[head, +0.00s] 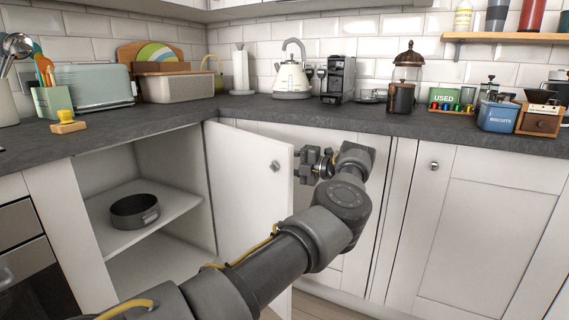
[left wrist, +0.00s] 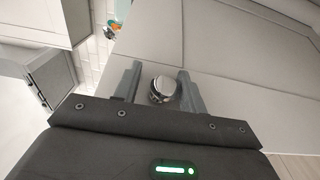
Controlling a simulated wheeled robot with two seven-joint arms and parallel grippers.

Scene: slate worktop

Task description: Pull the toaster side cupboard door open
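The toaster side cupboard door (head: 245,185) is white and stands swung well out from the cupboard on the left. Its edge on the right side faces my left gripper. A small round metal fitting (head: 275,165) shows on the face toward me. My left gripper (head: 302,166) is beyond that edge, its fingers pointing at the door. My right gripper is not in view.
The open cupboard holds a dark round tin (head: 135,211) on a shelf (head: 178,203). The toaster (head: 95,87) stands on the slate worktop (head: 160,120) above. A closed cupboard door with a knob (head: 434,165) is on the right. My left arm crosses in front of the open door.

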